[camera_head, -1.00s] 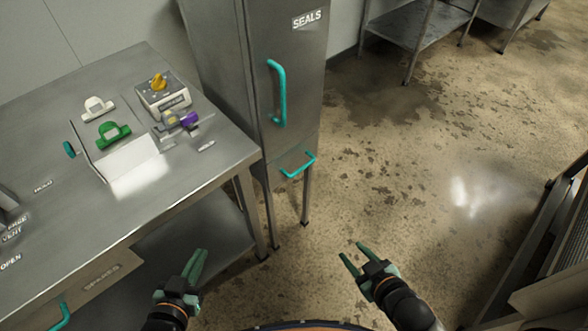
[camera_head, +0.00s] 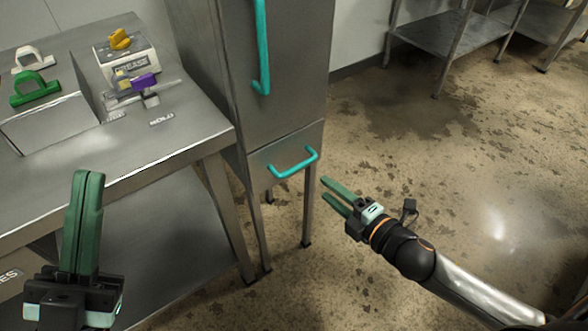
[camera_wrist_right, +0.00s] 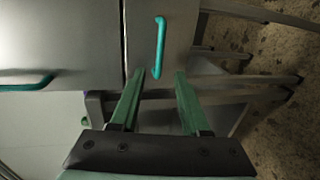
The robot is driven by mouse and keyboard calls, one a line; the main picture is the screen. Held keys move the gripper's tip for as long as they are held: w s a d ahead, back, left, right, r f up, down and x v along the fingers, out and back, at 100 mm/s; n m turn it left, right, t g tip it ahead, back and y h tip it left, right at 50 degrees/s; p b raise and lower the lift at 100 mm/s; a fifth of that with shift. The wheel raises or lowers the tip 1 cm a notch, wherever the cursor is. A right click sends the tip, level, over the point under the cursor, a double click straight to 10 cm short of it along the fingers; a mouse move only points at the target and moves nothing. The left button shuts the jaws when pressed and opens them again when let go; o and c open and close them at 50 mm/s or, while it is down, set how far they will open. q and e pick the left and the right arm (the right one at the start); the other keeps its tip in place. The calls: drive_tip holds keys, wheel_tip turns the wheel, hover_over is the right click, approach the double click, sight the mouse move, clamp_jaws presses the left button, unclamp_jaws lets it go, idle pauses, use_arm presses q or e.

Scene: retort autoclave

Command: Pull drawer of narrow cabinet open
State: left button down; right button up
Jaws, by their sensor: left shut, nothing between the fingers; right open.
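The narrow cabinet (camera_head: 273,100) stands past the right end of the steel table. Its drawer (camera_head: 262,172) is low on the front, flush with the cabinet, and carries a teal bar handle (camera_head: 293,164). My right gripper (camera_head: 330,193) is open and empty, just to the right of and below the handle. In the right wrist view the handle (camera_wrist_right: 158,45) lies ahead, beyond and between the fingertips of my right gripper (camera_wrist_right: 155,75), not touching them. My left gripper (camera_head: 89,176) is shut and empty, pointing up in front of the table.
The steel table (camera_head: 190,140) with a green handle piece (camera_head: 35,90) and a control box (camera_head: 125,62) fills the left. The cabinet's door has a tall teal handle (camera_head: 262,50). A metal rack (camera_head: 450,50) stands at the back right. Floor to the right is open.

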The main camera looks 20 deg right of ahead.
sight(298, 166)
use_arm(q)
drive_tip(key=shift+w+d+f+n+b, duration=0.15)
drive_tip(key=shift+f+n+b, duration=0.15)
drive_tip(key=shift+f+b, duration=1.15)
use_arm(e)
drive_tip(key=shift+x, duration=6.1)
clamp_jaws()
